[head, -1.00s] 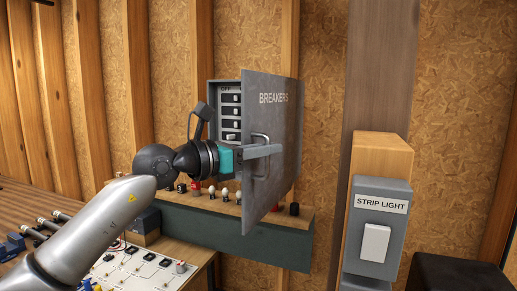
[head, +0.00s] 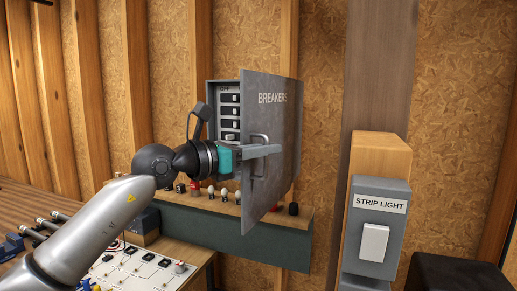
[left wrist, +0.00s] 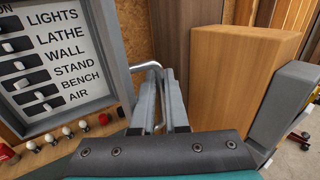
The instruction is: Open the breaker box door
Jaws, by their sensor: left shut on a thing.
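The grey breaker box door (head: 274,185), lettered BREAKERS, stands swung out from its box (head: 212,122). Breaker switches show in the gap at its left. My left gripper (head: 270,149) is at the door's metal handle (head: 261,140), its fingers reaching across the door's front face. In the left wrist view the fingers (left wrist: 160,100) are shut on the handle (left wrist: 146,66). The switch panel (left wrist: 55,55), with labels such as LIGHTS and LATHE, is at the left there. The fingers hide part of the handle. My right gripper is not in view.
A wooden ledge (head: 170,198) with several bulbs and knobs runs below the box. A STRIP LIGHT switch box (head: 374,240) on a wooden block (head: 382,157) stands to the right of the door. A board with switches (head: 140,268) lies at lower left.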

